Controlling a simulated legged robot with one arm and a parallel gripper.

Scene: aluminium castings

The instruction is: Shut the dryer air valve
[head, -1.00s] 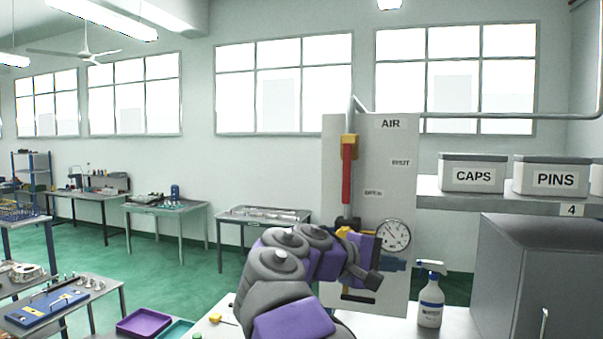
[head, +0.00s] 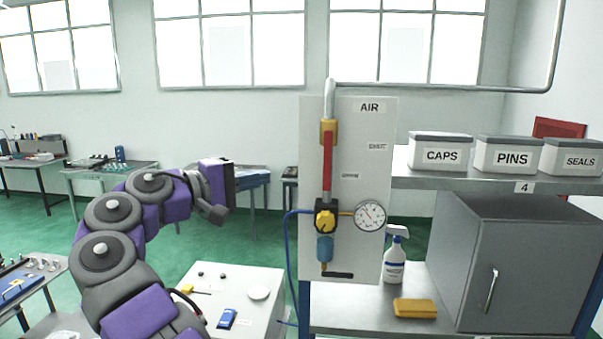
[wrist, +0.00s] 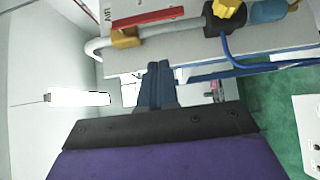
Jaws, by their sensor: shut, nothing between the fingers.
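The air valve's red lever (head: 328,162) hangs straight down along the pipe from its yellow valve body (head: 328,131) on the white AIR panel (head: 370,240). The SHUT label (head: 377,146) is up and right of the OPEN label (head: 350,176); both are right of the lever. My gripper (head: 216,213) is left of the panel, apart from the lever. In the wrist view its fingers (wrist: 158,84) are together and empty. There the red lever (wrist: 148,18) and yellow body (wrist: 125,38) show sideways at the top.
A round gauge (head: 370,215) and a yellow-knobbed regulator (head: 326,216) sit below the lever. A blue hose (head: 288,245) runs down the panel's left side. A spray bottle (head: 395,257), yellow sponge (head: 415,308) and grey cabinet (head: 520,260) stand right. A white-topped bench (head: 250,305) is below left.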

